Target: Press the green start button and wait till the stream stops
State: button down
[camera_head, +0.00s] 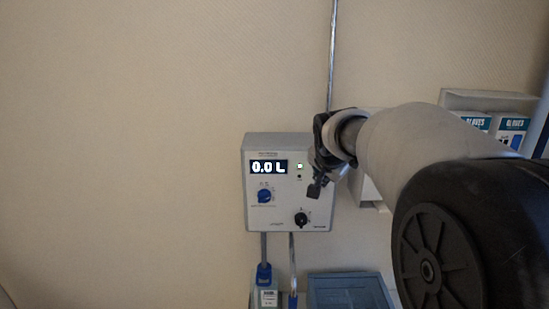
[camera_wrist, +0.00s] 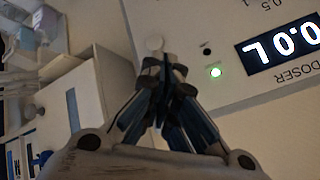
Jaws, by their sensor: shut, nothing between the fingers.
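A pale grey dosing box (camera_head: 290,222) is fixed to the wall. Its display (camera_head: 268,167) reads 0.0 L and also shows, upside down, in the wrist view (camera_wrist: 283,45). A small green light (camera_head: 300,166) glows right of the display; it is also lit in the wrist view (camera_wrist: 216,72). My gripper (camera_head: 315,189) is shut and empty at the box's right side, covering part of its panel. No clearly green button face shows.
The box carries a blue knob (camera_head: 264,196) and a black knob (camera_head: 301,219). A metal pipe (camera_head: 332,50) rises above. Glove boxes (camera_head: 510,128) sit at the right. The wall left of the box is clear.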

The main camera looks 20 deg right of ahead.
jog(key=shift+w+d, duration=0.2)
jog(key=shift+w, duration=0.55)
jog(key=shift+w, duration=0.1)
dwell(0.9)
jog(key=shift+w+d, duration=0.15)
jog(key=shift+w, duration=0.2)
jog(key=shift+w+d+p, duration=0.1)
jog(key=shift+w+p, duration=0.3)
dwell(0.7)
jog(key=shift+s, duration=0.1)
jog(key=shift+s+a+b, duration=0.25)
jog(key=shift+s+b, duration=0.45)
jog(key=shift+s, duration=0.1)
jog(key=shift+f, duration=0.1)
jog(key=shift+s+a+b, duration=0.25)
jog(key=shift+s+b, duration=0.25)
jog(key=shift+s, duration=0.3)
jog(key=shift+s+a+b, duration=0.2)
jog(key=shift+s+b, duration=0.35)
jog(key=shift+s, duration=0.25)
jog(key=shift+s+a+b, duration=0.25)
jog(key=shift+s+b, duration=0.25)
jog(key=shift+s, duration=0.3)
